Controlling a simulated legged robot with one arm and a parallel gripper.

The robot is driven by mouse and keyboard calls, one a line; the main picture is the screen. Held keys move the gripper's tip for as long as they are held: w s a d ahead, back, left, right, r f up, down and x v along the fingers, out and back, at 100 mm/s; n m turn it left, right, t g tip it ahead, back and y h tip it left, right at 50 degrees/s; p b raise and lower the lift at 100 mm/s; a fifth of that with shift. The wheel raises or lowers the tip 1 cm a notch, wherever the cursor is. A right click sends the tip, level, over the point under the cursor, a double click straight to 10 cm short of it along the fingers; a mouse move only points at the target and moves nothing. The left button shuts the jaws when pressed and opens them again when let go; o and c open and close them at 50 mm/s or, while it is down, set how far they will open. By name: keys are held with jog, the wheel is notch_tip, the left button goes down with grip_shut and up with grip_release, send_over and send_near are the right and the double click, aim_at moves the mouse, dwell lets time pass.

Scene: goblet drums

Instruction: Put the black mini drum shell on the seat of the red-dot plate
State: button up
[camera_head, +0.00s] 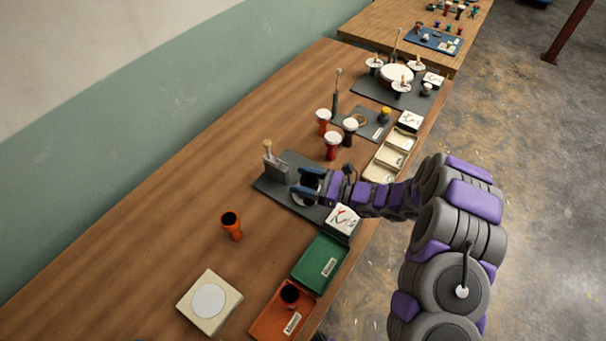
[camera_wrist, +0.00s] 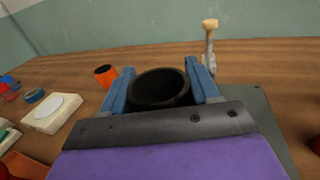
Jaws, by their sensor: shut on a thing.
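My gripper (camera_head: 308,185) is shut on the black mini drum shell (camera_wrist: 158,90), with one blue finger on each side of it in the wrist view. The shell's open mouth faces up there. In the head view the gripper and shell are over a dark grey plate (camera_head: 272,188) with a wooden-topped post at its far left corner. The plate also shows in the wrist view (camera_wrist: 262,108). I cannot make out a red dot on it. The seat is mostly hidden by the gripper, and I cannot tell whether the shell touches it.
An orange drum shell (camera_head: 231,225) stands on the open table to the left. A green tray (camera_head: 320,263), an orange tray (camera_head: 270,325) holding a dark shell, and a white-disc pad (camera_head: 209,301) are nearer. A card block (camera_head: 342,222) stands close beside my arm. Goblet drums (camera_head: 333,145) stand beyond.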

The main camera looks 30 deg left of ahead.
jog(key=shift+w+a+f+b, duration=0.3)
jog(key=shift+w+a+f, duration=0.25)
jog(key=shift+w+f, duration=0.25)
jog(key=shift+w+a+f+b, duration=0.3)
jog(key=shift+w+a+f, duration=0.3)
jog(key=shift+w, duration=0.3)
jog(key=shift+w+a+f+b, duration=0.3)
jog(key=shift+w+a+f, duration=0.2)
jog(key=shift+w+f, duration=0.3)
jog(key=shift+r, duration=0.15)
jog(key=o, duration=1.1)
jog(key=shift+c, duration=0.2)
jog(key=w+d+p, duration=0.2)
jog(key=d, duration=0.9)
jog(key=shift+d, duration=0.4)
jog(key=shift+w+r, duration=0.1)
jog(key=shift+r, duration=0.05)
